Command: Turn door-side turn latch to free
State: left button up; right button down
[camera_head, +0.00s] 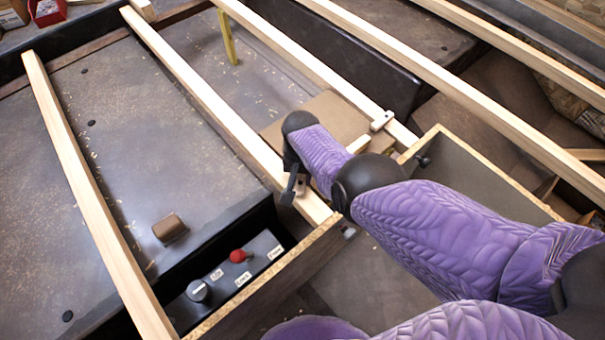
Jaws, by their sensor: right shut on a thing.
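My right arm reaches in from the lower right. Its dark gripper (290,187) points down at the near end of a pale wooden slat (230,122). It is shut on a small turn latch (300,186) there, which is mostly hidden by the fingers, so its exact angle cannot be told. A second small wooden turn latch (382,120) sits on the slat to the right, apart from the gripper. I cannot tell from labels which latch is the door-side one. My left gripper is not in view.
A control panel (238,270) with a red knob and a grey knob lies below left of the gripper. A wooden-edged box (275,275) stands close below. A brown block (170,229) rests on the dark left panel. Long slats cross the view.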

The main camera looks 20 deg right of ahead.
jog(key=n, duration=0.6)
jog(key=shift+a, duration=0.35)
jog(key=shift+a+n, duration=0.1)
jog(key=shift+n, duration=1)
jog(key=shift+a+n, duration=0.1)
jog(key=shift+n, duration=0.6)
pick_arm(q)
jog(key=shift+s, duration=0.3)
pick_arm(e)
jog(key=shift+c, duration=2.2)
grip_release()
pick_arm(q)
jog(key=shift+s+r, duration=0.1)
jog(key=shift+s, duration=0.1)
